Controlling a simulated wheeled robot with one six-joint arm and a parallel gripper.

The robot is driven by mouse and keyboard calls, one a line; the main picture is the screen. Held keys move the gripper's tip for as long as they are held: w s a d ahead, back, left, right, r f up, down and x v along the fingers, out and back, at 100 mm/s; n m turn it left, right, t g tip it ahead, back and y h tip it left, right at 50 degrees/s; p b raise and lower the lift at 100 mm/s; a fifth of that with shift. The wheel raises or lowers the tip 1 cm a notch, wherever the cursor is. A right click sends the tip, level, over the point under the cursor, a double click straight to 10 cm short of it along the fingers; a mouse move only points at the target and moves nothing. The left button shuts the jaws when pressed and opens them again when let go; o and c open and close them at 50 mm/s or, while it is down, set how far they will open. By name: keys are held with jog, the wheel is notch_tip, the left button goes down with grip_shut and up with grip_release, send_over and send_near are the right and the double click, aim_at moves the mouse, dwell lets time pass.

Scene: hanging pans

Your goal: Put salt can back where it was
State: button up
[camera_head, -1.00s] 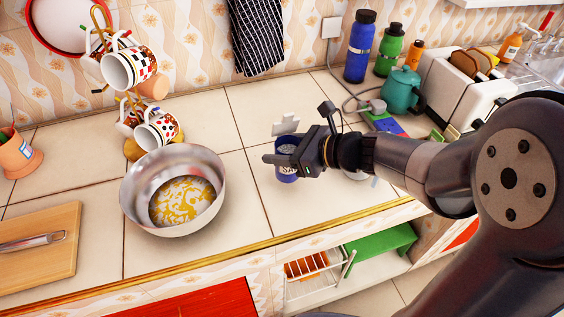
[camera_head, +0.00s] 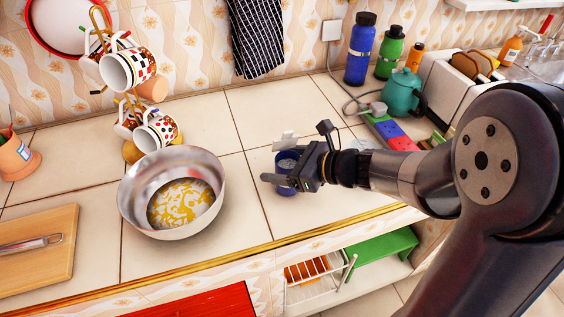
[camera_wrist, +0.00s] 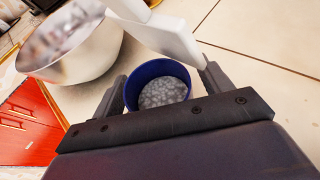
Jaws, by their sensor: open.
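The salt can (camera_head: 287,158) is dark blue and stands about upright on the tiled counter, right of the steel pan. The wrist view shows its open round top with grey-white grains inside (camera_wrist: 163,92). A white flap-like piece (camera_head: 286,141) shows just behind its rim; I cannot tell whether it is attached. My gripper (camera_head: 283,184) is open, reaching in from the right, with one finger on each side of the can. The wrist view also shows my gripper (camera_wrist: 163,85) around the can, with small gaps. The gripper hides part of the can's front and base.
The steel pan (camera_head: 210,165) with yellowish food stands close on the left. Bottles, a teal pot (camera_head: 402,92) and a toaster stand back right. Bare tiles lie behind the can.

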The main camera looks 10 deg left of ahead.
jog(key=shift+r, duration=0.1)
jog(key=shift+d+r, duration=0.1)
jog(key=shift+r, duration=0.1)
jog(key=p+v, duration=0.1)
jog(key=v, duration=1)
jog(key=shift+s+d, duration=0.15)
jog(key=shift+d, duration=0.25)
dwell(0.7)
